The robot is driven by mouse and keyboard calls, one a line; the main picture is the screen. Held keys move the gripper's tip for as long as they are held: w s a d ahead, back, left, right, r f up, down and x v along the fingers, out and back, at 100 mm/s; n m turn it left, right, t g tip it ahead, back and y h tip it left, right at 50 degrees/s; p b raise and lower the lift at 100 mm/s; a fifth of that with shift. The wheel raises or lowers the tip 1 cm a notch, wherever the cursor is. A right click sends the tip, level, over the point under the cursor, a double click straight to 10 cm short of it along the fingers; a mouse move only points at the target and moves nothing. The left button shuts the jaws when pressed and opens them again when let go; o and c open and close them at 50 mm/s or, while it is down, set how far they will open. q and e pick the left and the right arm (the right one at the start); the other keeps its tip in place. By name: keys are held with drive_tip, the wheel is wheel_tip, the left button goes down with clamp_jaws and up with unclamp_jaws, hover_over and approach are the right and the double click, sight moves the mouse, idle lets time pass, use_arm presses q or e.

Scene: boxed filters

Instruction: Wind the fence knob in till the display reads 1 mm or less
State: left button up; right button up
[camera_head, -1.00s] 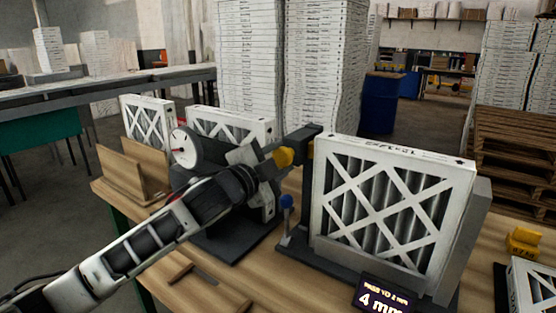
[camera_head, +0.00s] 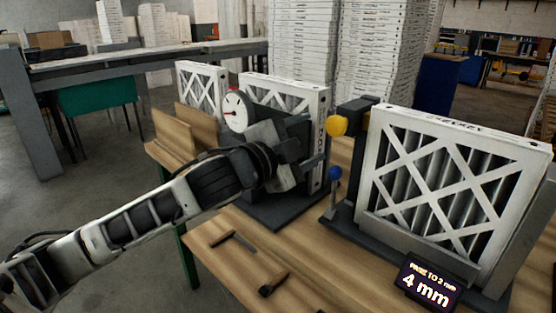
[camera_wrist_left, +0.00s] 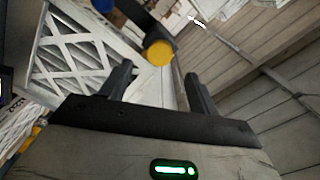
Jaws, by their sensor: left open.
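The yellow fence knob (camera_head: 337,125) sits at the left end of a dark bracket beside the upright boxed filter (camera_head: 450,185). The display (camera_head: 428,284) at the front of that fixture reads 4 mm. My left gripper (camera_head: 316,164) is open and empty, a little below and left of the knob and apart from it. In the left wrist view the knob (camera_wrist_left: 159,53) shows beyond and between the two fingers of the gripper (camera_wrist_left: 160,82). My right gripper is not in view.
A blue-topped lever (camera_head: 334,174) stands close to the gripper. Small tools (camera_head: 273,283) lie on the wooden bench (camera_head: 330,285). Filter stacks stand behind.

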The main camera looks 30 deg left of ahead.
use_arm(q)
drive_tip(key=b+v, duration=0.2)
drive_tip(key=v, duration=0.6)
wheel_tip(320, 180, down, 24)
drive_tip(key=s+d+n+g+y, duration=0.1)
drive_tip(key=s+n+g, duration=0.1)
drive_tip(key=n+g, duration=0.35)
drive_tip(key=s+d+f+n+g, duration=0.1)
drive_tip(key=s+d+f+n, duration=0.2)
drive_tip(key=s+f, duration=0.3)
drive_tip(key=s+d+f+n+g, duration=0.1)
drive_tip(key=s+d+f+n, duration=0.2)
drive_tip(key=s+d+f, duration=0.3)
wheel_tip(320, 180, down, 5)
drive_tip(key=shift+s+d+f, duration=0.15)
drive_tip(key=shift+s+d, duration=0.15)
drive_tip(key=shift+s, duration=0.1)
drive_tip(key=shift+n, duration=0.25)
